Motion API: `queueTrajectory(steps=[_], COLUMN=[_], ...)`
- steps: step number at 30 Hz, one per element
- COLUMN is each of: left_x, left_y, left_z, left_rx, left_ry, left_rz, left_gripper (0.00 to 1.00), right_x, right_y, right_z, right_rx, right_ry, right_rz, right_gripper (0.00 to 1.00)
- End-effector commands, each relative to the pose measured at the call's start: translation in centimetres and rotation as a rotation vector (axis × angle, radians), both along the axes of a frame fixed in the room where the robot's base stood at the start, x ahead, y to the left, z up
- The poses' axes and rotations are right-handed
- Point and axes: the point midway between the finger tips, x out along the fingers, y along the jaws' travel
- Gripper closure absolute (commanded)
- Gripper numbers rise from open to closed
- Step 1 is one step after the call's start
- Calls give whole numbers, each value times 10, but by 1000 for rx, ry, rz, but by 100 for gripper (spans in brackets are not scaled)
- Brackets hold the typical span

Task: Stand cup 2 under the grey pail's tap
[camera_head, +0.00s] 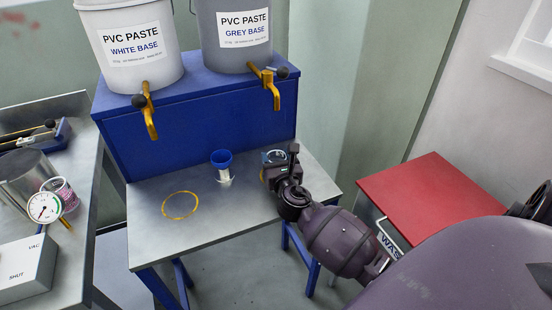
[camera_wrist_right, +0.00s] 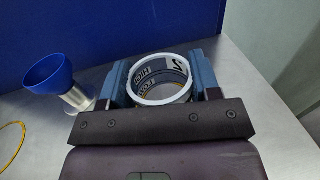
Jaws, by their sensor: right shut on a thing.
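The grey pail (camera_head: 236,40) stands on the blue bench riser, with its brass tap (camera_head: 268,82) hanging over the front edge. My right gripper (camera_head: 281,166) is on the metal bench below that tap. It is shut on a round cup (camera_head: 273,157) with a pale rim. In the right wrist view the cup (camera_wrist_right: 163,98) sits upright between the blue fingers, with HIGH and LOW lettering and a large mark like a sideways 2 inside. Part of a yellow ring (camera_head: 262,175) shows beside the cup. I cannot tell whether the cup touches the bench. My left gripper is out of view.
A blue funnel on a metal stem (camera_head: 222,160) stands just left of the gripper. An empty yellow ring (camera_head: 180,205) lies under the white pail's (camera_head: 128,45) tap (camera_head: 149,110). A side table at left holds a pressure gauge (camera_head: 44,207). A red-topped cabinet (camera_head: 430,195) stands at right.

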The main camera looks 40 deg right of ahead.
Motion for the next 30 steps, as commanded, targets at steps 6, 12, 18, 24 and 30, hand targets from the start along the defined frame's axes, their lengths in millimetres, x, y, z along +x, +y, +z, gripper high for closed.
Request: queueTrajectory(steps=[6, 12, 18, 24, 30], left_x=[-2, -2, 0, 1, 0], left_y=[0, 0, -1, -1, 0], left_z=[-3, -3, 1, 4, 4], left_rx=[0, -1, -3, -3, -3], left_ry=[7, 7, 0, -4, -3], left_rz=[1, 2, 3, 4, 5], left_gripper=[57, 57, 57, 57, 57], right_x=[0, 0, 0, -26, -63], right_y=[0, 0, 0, 10, 26], right_z=[-3, -3, 4, 1, 1], right_rx=[-1, -1, 1, 0, 2], right_ry=[1, 1, -1, 1, 1], right_rz=[0, 0, 0, 0, -1], right_gripper=[23, 18, 18, 18, 18])
